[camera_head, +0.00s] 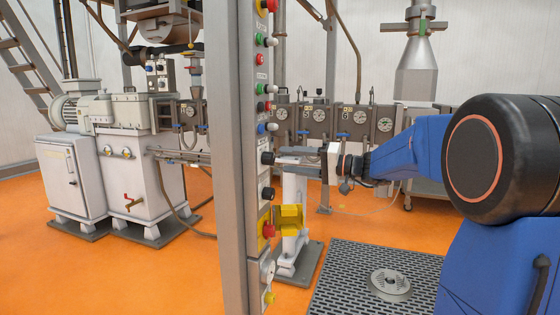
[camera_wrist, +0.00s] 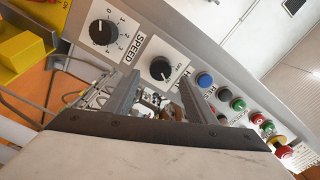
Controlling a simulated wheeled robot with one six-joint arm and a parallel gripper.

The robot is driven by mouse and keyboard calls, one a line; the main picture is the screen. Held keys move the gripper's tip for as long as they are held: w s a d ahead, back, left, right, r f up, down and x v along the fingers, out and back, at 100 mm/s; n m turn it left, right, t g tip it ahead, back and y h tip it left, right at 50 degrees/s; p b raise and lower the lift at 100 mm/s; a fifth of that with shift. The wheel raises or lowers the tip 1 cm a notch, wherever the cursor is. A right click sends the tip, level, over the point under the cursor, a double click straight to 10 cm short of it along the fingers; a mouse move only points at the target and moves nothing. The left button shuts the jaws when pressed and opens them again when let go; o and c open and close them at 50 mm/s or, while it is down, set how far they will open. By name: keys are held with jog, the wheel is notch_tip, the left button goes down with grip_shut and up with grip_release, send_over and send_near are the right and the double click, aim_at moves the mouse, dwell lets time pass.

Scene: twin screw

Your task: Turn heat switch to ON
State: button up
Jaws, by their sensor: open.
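The heat switch is a round black knob (camera_wrist: 160,69) on a white plate with a partly hidden label. In the head view the same knob (camera_head: 267,158) is on the side of the upright control panel. Its white pointer mark is visible, but I cannot read its position against the label. My gripper (camera_wrist: 160,86) is open, its two fingers on either side of the knob in the wrist view. In the head view my gripper (camera_head: 283,159) points left at the knob, close to it. I cannot tell whether it touches.
The black SPEED dial (camera_wrist: 101,31) is beside the heat switch, lower on the panel. A blue button (camera_wrist: 205,80) and several other buttons are on the other side. A yellow guard (camera_head: 290,216) sticks out below. A grated platform (camera_head: 340,280) is on the orange floor.

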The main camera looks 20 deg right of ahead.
jog(key=v, duration=1.2)
jog(key=s+a+f+g+h, duration=0.6)
jog(key=s+a+f, duration=0.8)
jog(key=s, duration=0.4)
jog(key=s+d+f+n+h, duration=0.1)
jog(key=s+d+f+h, duration=0.2)
jog(key=s, duration=0.4)
jog(key=s+d+f+n+h, duration=0.1)
jog(key=s+d+f+h, duration=0.2)
jog(key=s+f+h, duration=0.2)
jog(key=s+f, duration=0.3)
jog(key=shift+d+f+h, duration=0.3)
jog(key=shift+d, duration=0.05)
